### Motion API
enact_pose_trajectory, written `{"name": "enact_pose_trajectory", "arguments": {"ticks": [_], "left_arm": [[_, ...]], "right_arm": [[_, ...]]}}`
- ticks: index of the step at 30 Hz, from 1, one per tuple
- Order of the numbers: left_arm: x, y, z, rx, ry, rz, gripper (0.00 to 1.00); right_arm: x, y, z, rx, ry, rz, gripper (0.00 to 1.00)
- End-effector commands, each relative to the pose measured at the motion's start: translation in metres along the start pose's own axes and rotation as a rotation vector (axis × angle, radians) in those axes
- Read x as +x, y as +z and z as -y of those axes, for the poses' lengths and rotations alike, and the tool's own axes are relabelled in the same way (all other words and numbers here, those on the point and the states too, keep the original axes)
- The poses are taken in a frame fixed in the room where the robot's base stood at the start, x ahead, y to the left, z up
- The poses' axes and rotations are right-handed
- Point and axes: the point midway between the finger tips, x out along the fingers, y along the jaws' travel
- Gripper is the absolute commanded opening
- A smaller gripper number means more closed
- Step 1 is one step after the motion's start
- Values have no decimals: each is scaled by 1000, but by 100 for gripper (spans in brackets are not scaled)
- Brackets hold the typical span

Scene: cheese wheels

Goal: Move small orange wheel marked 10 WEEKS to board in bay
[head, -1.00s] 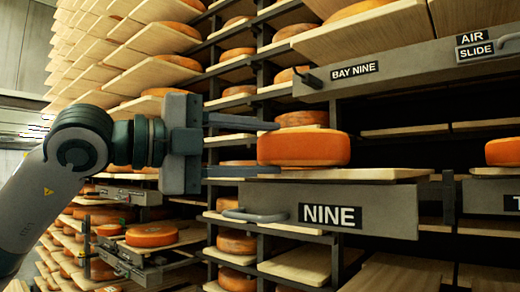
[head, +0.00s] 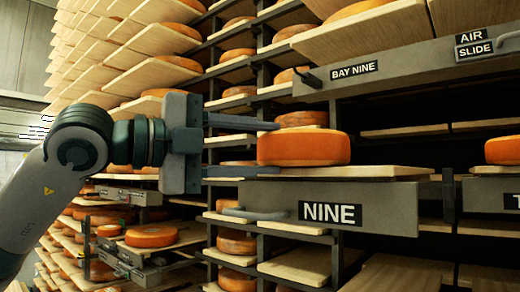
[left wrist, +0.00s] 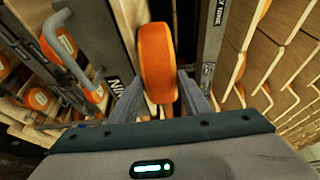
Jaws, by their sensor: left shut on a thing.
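An orange cheese wheel (head: 303,148) is just over the wooden board (head: 360,172) above the NINE label in the head view. I cannot tell whether it rests on the board or hangs slightly above it. No 10 WEEKS mark is readable on it. My left gripper (head: 264,147) comes in from the left and is shut on this wheel, one finger above and one below. In the left wrist view the wheel (left wrist: 157,62) shows edge-on between the fingers (left wrist: 160,100). My right gripper is not in view.
The grey NINE front (head: 390,208) has a handle (head: 255,215) at its left. The BAY NINE beam (head: 415,62) crosses above the wheel. Another orange wheel (head: 503,150) sits at the right edge. Racks of boards and wheels fill the left and back. Dark open space lies right of the held wheel.

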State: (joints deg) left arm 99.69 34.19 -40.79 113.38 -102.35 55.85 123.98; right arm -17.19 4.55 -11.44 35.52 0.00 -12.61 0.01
Motion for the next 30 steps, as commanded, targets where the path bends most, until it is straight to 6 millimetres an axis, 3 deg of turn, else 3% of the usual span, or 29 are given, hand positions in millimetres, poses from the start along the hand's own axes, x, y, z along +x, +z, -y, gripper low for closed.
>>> {"name": "enact_pose_trajectory", "arguments": {"ticks": [2,3,6,22,30], "left_arm": [[-1,0,3,2,-8,0,0],[-1,-1,3,3,-8,0,48],[-1,0,3,2,-7,0,65],[-2,0,-2,-1,1,1,65],[-27,0,-3,-1,-2,2,65]], "right_arm": [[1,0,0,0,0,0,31],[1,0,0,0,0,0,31],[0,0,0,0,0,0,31],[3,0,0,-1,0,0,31],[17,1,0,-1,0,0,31]]}}
